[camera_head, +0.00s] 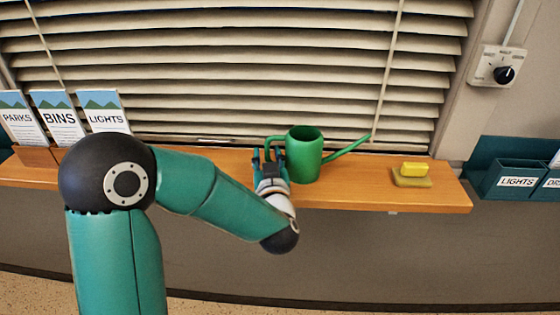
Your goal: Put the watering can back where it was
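The green watering can (305,155) is upright at the wooden window shelf (440,193), its spout pointing right. I cannot tell whether its base rests on the shelf. Its handle is on the left side. My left gripper (269,158) is at that handle, with its fingers on either side of it. Whether the fingers are closed on the handle is too small to tell. My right gripper is not in view.
Leaflets marked PARKS (19,120), BINS (58,119) and LIGHTS (106,113) stand at the shelf's left. A yellow sponge (413,169) lies on a dish (411,182) to the right. Blinds (230,75) hang behind. The shelf is clear between can and dish.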

